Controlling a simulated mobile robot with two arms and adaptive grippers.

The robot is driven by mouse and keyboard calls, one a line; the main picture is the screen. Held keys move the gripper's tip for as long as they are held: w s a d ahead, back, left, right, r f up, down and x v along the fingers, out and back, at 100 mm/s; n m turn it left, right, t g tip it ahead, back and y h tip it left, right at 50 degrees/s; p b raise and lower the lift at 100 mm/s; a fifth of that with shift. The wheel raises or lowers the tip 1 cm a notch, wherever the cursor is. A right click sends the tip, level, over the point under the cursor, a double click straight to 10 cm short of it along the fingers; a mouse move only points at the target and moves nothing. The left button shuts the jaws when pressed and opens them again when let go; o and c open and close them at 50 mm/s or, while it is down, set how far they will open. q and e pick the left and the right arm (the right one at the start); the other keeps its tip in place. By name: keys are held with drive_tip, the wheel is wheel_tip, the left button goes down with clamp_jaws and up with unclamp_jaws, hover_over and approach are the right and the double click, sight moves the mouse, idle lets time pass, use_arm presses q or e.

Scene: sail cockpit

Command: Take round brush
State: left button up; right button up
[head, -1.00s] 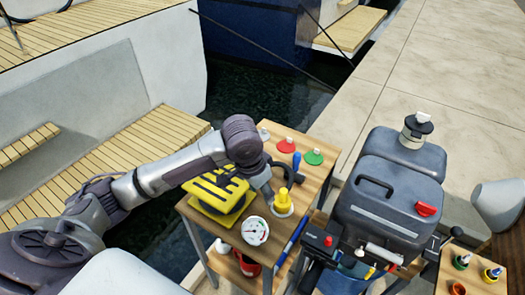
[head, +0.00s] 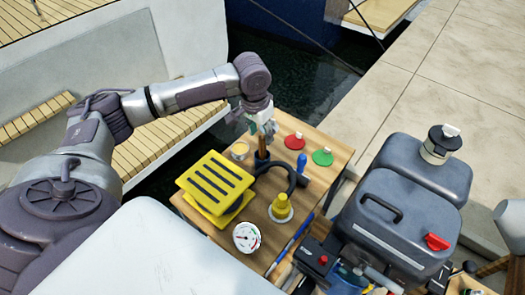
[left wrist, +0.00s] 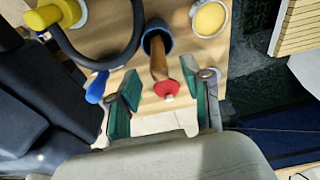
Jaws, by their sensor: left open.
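A brown wooden handle (head: 262,144), which looks like the round brush, stands upright from a dark blue ring-shaped holder near the table's far edge. In the left wrist view the handle (left wrist: 158,62) rises toward the camera from that holder (left wrist: 150,31); the bristle end is hidden. My left gripper (head: 262,124) is over the top of the handle. In the left wrist view its fingers (left wrist: 168,86) are open with green pads, and the handle's tip lies between them in the picture. I cannot tell whether they touch it. My right gripper is not in view.
Close around on the wooden table (head: 318,188) are a dark curved hose-like piece (head: 290,176), a blue-handled tool (head: 301,163), red (head: 293,142) and green (head: 322,157) discs, a tan-topped pot (head: 240,150), a yellow slotted block (head: 216,182) and a gauge (head: 246,237).

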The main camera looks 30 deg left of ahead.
sight(263, 144)
use_arm(q)
drive_tip(key=shift+w+f, duration=0.15)
drive_tip(key=shift+f, duration=0.2)
drive_tip(key=shift+f+p, duration=0.4)
drive_tip(key=shift+f, duration=0.4)
drive_tip(key=f, duration=0.3)
drive_tip(key=shift+w+f, duration=0.15)
drive_tip(key=shift+w, duration=0.1)
drive_tip(key=shift+f, duration=0.15)
drive_tip(key=c, duration=0.5)
clamp_jaws()
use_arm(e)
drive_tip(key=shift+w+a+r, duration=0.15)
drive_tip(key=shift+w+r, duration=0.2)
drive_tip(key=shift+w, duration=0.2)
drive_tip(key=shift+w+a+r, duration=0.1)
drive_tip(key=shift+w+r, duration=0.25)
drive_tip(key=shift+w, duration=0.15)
